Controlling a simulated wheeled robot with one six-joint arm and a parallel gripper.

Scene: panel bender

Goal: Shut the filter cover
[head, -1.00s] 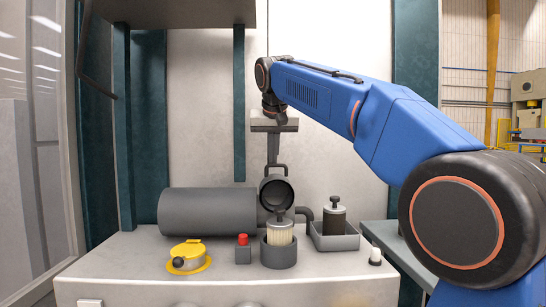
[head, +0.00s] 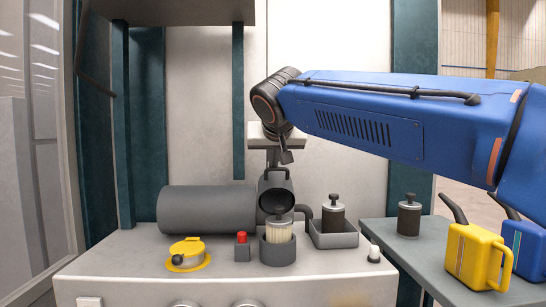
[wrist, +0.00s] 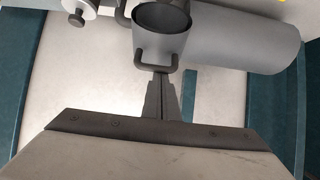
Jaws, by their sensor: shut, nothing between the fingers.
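The filter cover (head: 275,187) is a grey cup-shaped lid with a dark hollow and a loop handle (head: 262,176). It stands open above and behind the round grey filter housing (head: 278,254), tipped forward. A pale pleated filter (head: 278,233) with a dark knob sits in the housing. My gripper (head: 273,161) is shut and empty behind the cover, at its handle. In the wrist view the shut fingertips (wrist: 161,76) reach the handle (wrist: 173,67) of the cover (wrist: 147,45); they look touching, but exact contact is unclear.
A large grey cylinder (head: 207,210) lies left of the cover. A yellow cap (head: 187,251) and red button (head: 241,238) sit in front. A tray (head: 334,240) with a dark filter (head: 333,218) stands right. A side table holds another dark filter (head: 409,218) and a yellow can (head: 474,257).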

